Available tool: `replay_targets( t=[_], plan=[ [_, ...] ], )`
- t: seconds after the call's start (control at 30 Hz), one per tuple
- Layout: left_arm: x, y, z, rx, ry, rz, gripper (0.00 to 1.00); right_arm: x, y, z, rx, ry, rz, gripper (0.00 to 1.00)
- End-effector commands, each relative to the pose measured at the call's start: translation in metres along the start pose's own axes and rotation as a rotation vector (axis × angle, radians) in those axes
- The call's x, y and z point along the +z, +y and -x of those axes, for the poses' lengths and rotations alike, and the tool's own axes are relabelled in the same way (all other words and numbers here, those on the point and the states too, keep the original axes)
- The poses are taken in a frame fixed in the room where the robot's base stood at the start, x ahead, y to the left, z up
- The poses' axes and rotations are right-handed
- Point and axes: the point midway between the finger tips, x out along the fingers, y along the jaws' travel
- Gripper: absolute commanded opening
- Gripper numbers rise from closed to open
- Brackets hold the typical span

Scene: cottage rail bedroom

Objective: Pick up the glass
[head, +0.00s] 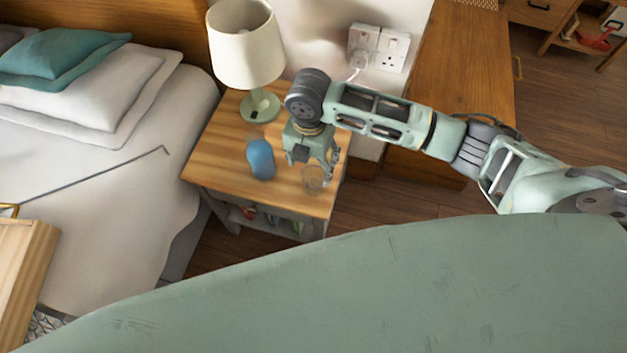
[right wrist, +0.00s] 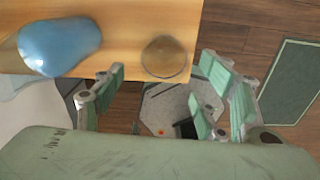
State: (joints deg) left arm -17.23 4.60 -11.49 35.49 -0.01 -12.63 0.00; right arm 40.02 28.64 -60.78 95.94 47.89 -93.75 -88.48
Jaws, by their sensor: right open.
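A small clear glass (head: 313,179) stands on the wooden top of the bedside table (head: 214,161), near its front right corner. In the right wrist view the glass (right wrist: 164,57) is a round see-through shape near the table's edge. My right gripper (head: 318,172) hangs over the table just above and behind the glass in the head view. It is open, and its fingers (right wrist: 160,95) are spread with nothing between them. I cannot tell whether a finger touches the glass. My left gripper is not in view.
A blue rounded object (head: 261,158) stands left of the glass; it is large in the right wrist view (right wrist: 60,46). A lamp (head: 247,62) stands at the table's back. The bed (head: 120,190) is at left, a wooden cabinet (head: 458,80) at right.

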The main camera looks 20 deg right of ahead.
Motion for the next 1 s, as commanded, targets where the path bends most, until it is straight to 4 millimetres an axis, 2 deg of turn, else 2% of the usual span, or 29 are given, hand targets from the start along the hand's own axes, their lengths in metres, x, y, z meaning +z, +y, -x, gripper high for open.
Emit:
replay_targets(
  t=[0.53, 0.83, 1.0],
  plan=[
    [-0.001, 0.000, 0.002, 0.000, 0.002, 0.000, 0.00, 0.004, -0.003, -0.069, 0.000, 0.001, -0.001, 0.66],
    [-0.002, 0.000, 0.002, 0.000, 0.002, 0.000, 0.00, 0.005, -0.003, -0.074, 0.002, -0.001, -0.001, 0.66],
    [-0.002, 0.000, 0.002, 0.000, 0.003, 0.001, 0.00, 0.005, -0.003, -0.074, 0.002, -0.001, -0.001, 0.51]
  ],
)
